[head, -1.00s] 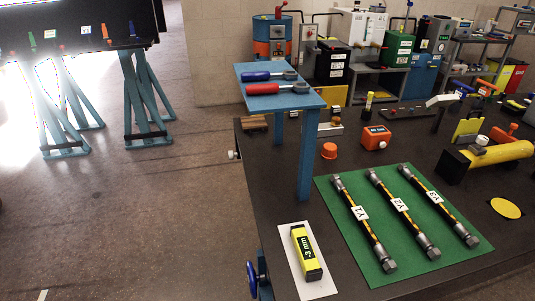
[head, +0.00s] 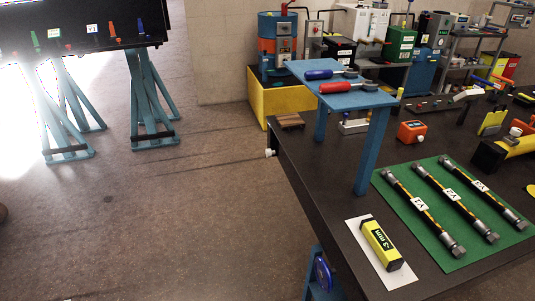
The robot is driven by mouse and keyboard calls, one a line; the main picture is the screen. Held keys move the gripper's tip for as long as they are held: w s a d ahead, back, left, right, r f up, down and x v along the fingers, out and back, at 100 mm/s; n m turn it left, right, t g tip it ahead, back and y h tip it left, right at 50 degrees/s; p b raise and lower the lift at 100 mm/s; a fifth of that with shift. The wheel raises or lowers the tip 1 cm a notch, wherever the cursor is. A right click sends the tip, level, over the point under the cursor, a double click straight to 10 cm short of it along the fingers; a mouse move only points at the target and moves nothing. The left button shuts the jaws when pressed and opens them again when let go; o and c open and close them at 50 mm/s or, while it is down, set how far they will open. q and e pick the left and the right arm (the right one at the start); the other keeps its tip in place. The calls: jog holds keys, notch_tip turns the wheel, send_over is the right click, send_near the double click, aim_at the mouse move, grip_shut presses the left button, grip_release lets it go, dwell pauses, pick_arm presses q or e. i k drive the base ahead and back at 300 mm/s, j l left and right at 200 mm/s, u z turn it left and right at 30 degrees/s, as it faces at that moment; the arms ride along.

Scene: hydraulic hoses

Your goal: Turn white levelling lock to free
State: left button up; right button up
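A small white knob (head: 270,153) sticks out from the left edge of the dark workbench (head: 310,190). It may be the levelling lock, but it is too small for me to read its setting. A blue handwheel (head: 323,272) sits lower on the bench's near left side, partly cut off by the bottom of the picture. Neither of my grippers is in view, and nothing touches the knob.
A blue stand (head: 345,99) on the bench holds two screwdriver-like tools. Hoses lie on a green mat (head: 393,207); a yellow-black block (head: 381,246) lies on a white sheet. A yellow bin (head: 270,103) stands behind the bench.

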aim_at(269, 153)
jog(key=i+j, duration=0.15)
jog(key=j, duration=0.25)
jog(key=i+j, duration=0.15)
jog(key=j, duration=0.25)
jog(key=i+j+z, duration=0.1)
jog(key=j, duration=0.3)
jog(key=i+j, duration=0.2)
jog(key=j, duration=0.2)
jog(key=i+j, duration=0.1)
jog(key=j, duration=0.3)
jog(key=z, duration=0.05)
